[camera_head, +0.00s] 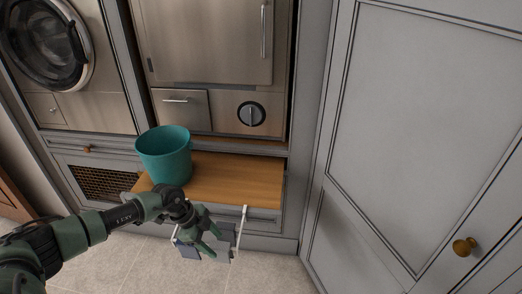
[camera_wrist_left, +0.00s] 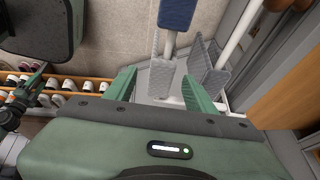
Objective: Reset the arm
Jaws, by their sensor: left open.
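My left gripper (camera_head: 211,243) reaches in from the lower left in the head view. It is low, in front of the wooden bench (camera_head: 240,180), with its fingers apart. In the left wrist view, its two green fingers (camera_wrist_left: 160,88) are spread, with nothing held between them. A white-framed stand with grey textured panels (camera_wrist_left: 215,78) and a blue pad (camera_wrist_left: 177,14) lies beyond the fingertips. I cannot tell whether the fingers touch it. At the left edge of the wrist view, a dark and green arm part (camera_wrist_left: 28,88) looks like my right gripper; its jaws are unclear.
A teal bucket (camera_head: 165,156) stands on the bench's left part. A washing machine (camera_head: 45,42), steel appliance (camera_head: 205,40) and tall grey cabinet door (camera_head: 425,130) surround it. Several shoes (camera_wrist_left: 70,84) sit on a wooden rack. Tiled floor (camera_head: 110,262) lies below the arm.

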